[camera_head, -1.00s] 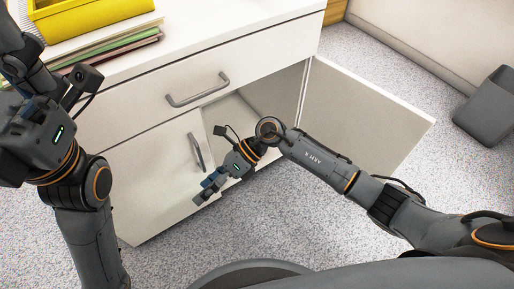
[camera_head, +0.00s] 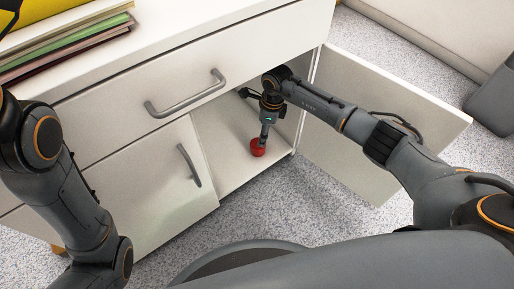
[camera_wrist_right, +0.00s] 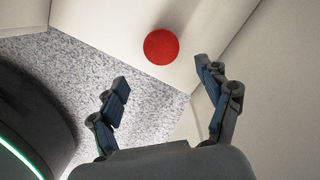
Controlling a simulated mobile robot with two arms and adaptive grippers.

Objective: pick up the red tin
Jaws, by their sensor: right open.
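The red tin (camera_head: 257,147) stands on the floor of the open cabinet compartment, near its front. In the right wrist view its round red top (camera_wrist_right: 161,47) shows ahead of the fingertips, a little left of the right finger. My right gripper (camera_head: 263,137) reaches into the compartment and points down at the tin, overlapping it in the head view. In the right wrist view the right gripper (camera_wrist_right: 163,72) is open, with nothing between its fingers. My left arm shows at the left of the head view, but its gripper is out of the picture.
The white cabinet has a closed drawer with a handle (camera_head: 186,94) above and a shut door (camera_head: 146,185) at left. Folders (camera_head: 68,45) lie on top.

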